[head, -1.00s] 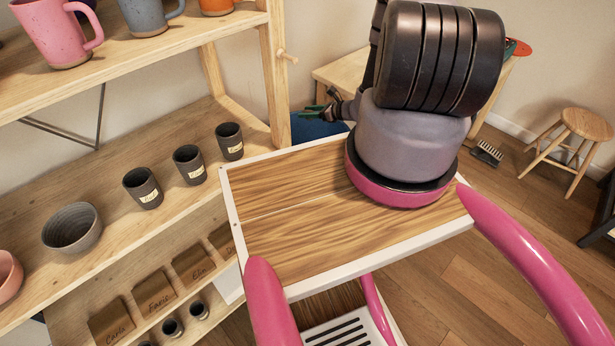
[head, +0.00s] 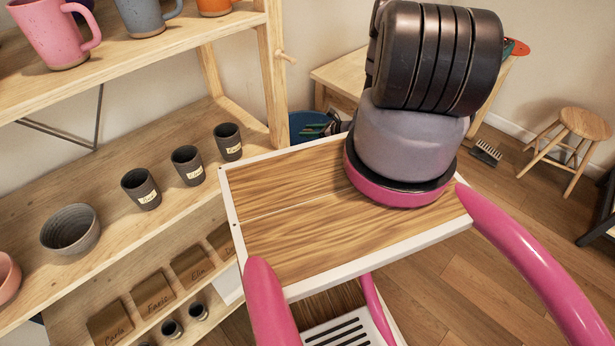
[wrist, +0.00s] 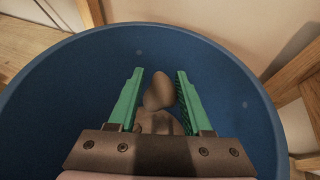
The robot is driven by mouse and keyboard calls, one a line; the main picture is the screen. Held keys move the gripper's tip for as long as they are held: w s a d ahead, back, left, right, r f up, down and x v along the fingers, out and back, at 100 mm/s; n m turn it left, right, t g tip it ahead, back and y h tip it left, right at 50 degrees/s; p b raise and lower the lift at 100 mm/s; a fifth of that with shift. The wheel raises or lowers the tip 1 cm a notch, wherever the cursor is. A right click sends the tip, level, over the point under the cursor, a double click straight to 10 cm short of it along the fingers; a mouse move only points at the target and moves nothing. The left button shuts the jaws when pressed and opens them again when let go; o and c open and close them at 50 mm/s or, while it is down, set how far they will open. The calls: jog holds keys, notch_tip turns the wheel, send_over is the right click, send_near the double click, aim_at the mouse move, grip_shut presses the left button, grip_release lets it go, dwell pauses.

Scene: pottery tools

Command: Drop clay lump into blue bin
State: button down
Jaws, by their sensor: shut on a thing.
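The blue bin (head: 298,120) stands on the floor beyond the tray and beside the shelf, partly hidden in the head view. In the wrist view its round blue wall (wrist: 60,90) surrounds my gripper (wrist: 159,80). My gripper's green fingers are shut on the brownish clay lump (wrist: 159,92), which lies between them over the bin's inside. A second brownish shape shows just below the lump, partly hidden by the gripper body. In the head view my gripper (head: 316,129) is small and dark at the bin's opening, and the lump cannot be made out there.
The wooden shelf (head: 130,85) with mugs and dark cups stands on the left, close to the bin. A wooden table (head: 335,72) is behind the bin. A stool (head: 580,123) and a brush (head: 486,153) are at the right, with open floor between.

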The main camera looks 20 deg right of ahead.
jog(key=shift+c, duration=1.3)
grip_release()
jog(key=v, duration=1.1)
